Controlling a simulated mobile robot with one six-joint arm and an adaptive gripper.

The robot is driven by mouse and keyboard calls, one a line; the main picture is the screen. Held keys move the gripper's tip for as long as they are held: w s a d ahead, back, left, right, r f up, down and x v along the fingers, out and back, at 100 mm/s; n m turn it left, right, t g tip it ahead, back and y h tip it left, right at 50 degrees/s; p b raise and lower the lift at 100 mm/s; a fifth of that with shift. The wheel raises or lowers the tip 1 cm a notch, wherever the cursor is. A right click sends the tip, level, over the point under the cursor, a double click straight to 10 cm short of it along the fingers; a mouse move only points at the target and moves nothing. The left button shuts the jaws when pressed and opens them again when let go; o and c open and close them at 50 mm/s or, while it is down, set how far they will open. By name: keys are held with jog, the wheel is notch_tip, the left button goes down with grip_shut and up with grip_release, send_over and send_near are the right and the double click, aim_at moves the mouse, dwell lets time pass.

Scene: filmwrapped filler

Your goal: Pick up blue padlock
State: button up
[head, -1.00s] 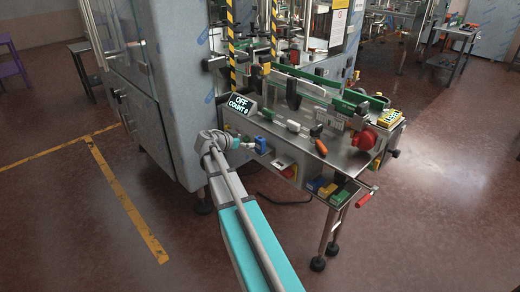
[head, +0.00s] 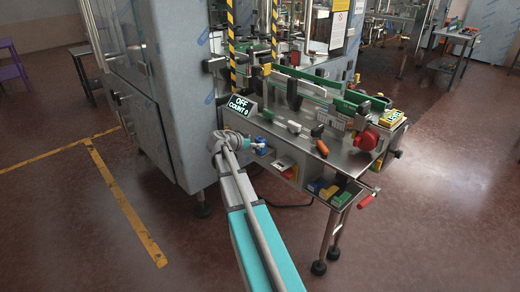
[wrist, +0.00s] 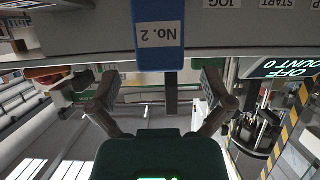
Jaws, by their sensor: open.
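The blue padlock (head: 260,146) is at the near left front of the steel bench, just below its top edge. In the wrist view, which is upside down, a blue body labelled "No. 2" (wrist: 160,40) fills the top middle; it looks like the padlock. Its shackle cannot be made out. My gripper (wrist: 161,75) is open, with one finger on each side of the blue body's line and the body at or just beyond the fingertips. No grip on it shows. In the head view my gripper (head: 246,147) is small, just left of the padlock.
The lit "OFF COUNT 0" display (head: 240,106) stands just above the padlock. An orange-handled tool (head: 323,148) lies on the bench top (head: 345,155). The tall machine cabinet (head: 170,90) stands close on the left.

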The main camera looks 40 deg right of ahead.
aim_at(260, 139)
jog(key=shift+b+x, duration=0.45)
jog(key=shift+x, duration=1.2)
jog(key=shift+a, duration=0.1)
jog(key=shift+c, duration=0.3)
jog(key=c, duration=1.3)
jog(key=shift+o, duration=0.2)
jog(key=shift+r, duration=0.1)
notch_tip(260, 139, up, 2)
jog(key=shift+r+p, duration=0.1)
jog(key=shift+p, duration=1.15)
jog(key=s+a+r+p, duration=0.6)
jog(key=s+r+p, duration=0.4)
jog(key=s, duration=0.2)
jog(key=shift+s+r, duration=0.25)
jog(key=shift+s, duration=0.1)
jog(key=shift+w, duration=0.1)
